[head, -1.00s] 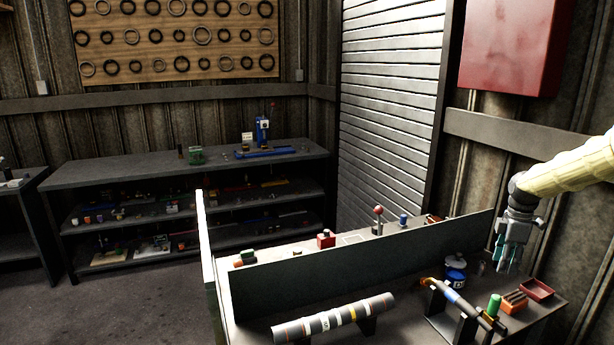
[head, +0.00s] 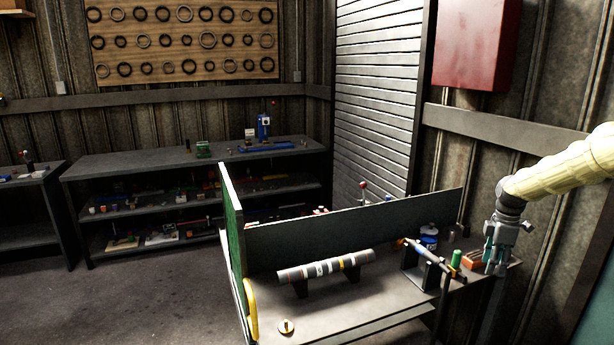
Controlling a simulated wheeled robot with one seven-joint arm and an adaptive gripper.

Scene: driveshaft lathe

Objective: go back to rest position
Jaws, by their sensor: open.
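My gripper (head: 497,262) hangs at the right end of my cream-sleeved arm, fingers pointing down, open and with nothing seen between them. It is in front of the right end of the workbench (head: 350,318) and hides part of it.
A green cylinder (head: 456,259), a blue can (head: 429,241) and an orange block (head: 472,260) stand near the bench's right end. A divider panel (head: 350,220) runs behind. Shelving (head: 150,215) lines the back wall. The floor at left (head: 130,300) is clear.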

